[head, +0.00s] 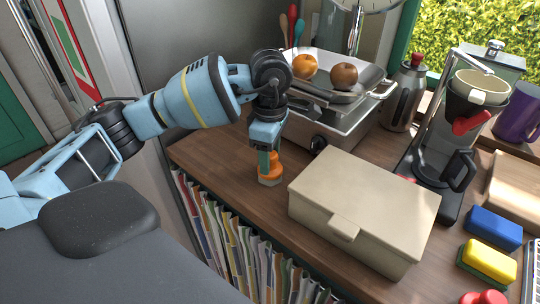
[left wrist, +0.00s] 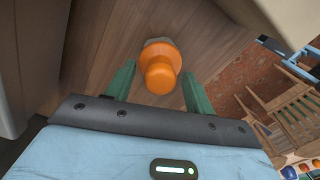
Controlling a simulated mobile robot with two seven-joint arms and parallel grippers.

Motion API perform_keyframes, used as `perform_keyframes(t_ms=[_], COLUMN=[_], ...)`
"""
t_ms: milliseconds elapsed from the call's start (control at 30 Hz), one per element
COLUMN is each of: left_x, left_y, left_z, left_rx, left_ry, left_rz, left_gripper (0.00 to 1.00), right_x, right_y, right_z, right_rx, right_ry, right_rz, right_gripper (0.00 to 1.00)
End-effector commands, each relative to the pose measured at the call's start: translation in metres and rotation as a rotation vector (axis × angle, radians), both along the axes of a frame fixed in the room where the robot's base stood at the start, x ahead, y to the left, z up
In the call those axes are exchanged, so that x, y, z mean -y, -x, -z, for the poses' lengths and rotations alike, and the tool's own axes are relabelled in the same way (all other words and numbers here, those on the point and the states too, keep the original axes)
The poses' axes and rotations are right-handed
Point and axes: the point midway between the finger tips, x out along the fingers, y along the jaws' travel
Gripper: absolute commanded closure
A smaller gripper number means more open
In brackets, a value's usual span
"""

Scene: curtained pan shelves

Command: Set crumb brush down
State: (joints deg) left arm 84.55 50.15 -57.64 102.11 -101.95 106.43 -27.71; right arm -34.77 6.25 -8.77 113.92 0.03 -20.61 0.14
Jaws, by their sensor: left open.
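The crumb brush, with a round orange handle and a pale grey base, stands upright on the wooden counter (head: 235,142). In the head view the brush (head: 270,172) is just below my left gripper (head: 266,150). In the left wrist view the brush (left wrist: 160,72) shows between the two green fingers of my left gripper (left wrist: 157,80), with gaps at both sides. The left gripper is open and points down over the handle. The fingers partly hide the handle's top in the head view. My right gripper is not in view.
A beige lidded box (head: 365,205) stands just right of the brush. A stove with a pan (head: 345,97) of fruit is behind. A coffee maker (head: 440,160), blue sponge (head: 493,228) and yellow sponge (head: 489,260) are at the right.

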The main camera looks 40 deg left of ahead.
Motion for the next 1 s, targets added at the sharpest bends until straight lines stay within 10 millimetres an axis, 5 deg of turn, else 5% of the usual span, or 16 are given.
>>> perform_keyframes(t_ms=[400,1000], left_x=[0.0,0.0], left_y=[0.0,0.0], left_z=[-0.061,-0.069], left_rx=[0.002,0.001], left_ry=[0.0,0.0], left_rz=[-0.001,0.0], left_gripper=[0.46,0.48], right_x=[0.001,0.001], right_y=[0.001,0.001], right_z=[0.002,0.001], right_rx=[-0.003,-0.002], right_ry=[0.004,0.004], right_rz=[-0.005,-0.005], right_gripper=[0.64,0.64])
